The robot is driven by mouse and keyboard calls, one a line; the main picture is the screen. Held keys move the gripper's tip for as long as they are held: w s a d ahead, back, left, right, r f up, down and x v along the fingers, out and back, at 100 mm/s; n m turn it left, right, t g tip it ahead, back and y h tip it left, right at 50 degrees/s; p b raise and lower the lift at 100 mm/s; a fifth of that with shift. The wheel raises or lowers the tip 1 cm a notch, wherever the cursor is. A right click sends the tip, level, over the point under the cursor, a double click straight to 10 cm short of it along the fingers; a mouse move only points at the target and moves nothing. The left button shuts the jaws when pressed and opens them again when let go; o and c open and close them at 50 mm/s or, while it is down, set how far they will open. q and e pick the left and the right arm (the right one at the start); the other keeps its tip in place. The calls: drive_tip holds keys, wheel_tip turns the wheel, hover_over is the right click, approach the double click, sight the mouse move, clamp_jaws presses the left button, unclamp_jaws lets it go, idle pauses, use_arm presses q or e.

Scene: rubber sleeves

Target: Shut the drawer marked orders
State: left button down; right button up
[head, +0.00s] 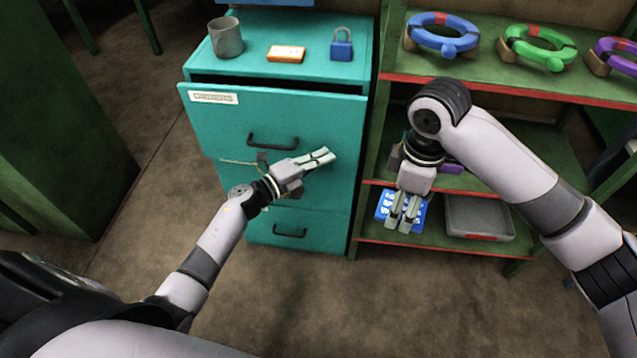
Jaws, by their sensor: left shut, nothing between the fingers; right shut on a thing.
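The teal drawer cabinet (325,226) stands at the centre. Its top drawer (225,120) is pulled out a little, with a dark gap behind its front. It has a black handle (272,142) and a white label (213,97) whose text I cannot read. My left gripper (327,156) is shut and empty in front of the cabinet, to the right of and slightly below that handle. I cannot tell whether it touches the front. My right gripper (404,214) is shut, pointing down over a blue item with white lettering (383,212). I cannot make out what it holds.
A grey mug (226,37), an orange-and-white item (286,54) and a blue padlock (341,45) stand on the cabinet top. A green shelf (470,82) on the right bears blue, green and purple rings. A grey tray (480,218) sits on the lower shelf.

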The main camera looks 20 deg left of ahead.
use_arm(q)
drive_tip(key=w, duration=0.1)
drive_tip(key=w+a+b, duration=0.1)
drive_tip(key=w, duration=0.1)
drive_tip(key=shift+w+r, duration=0.15)
drive_tip(key=shift+w, duration=0.1)
idle(0.4)
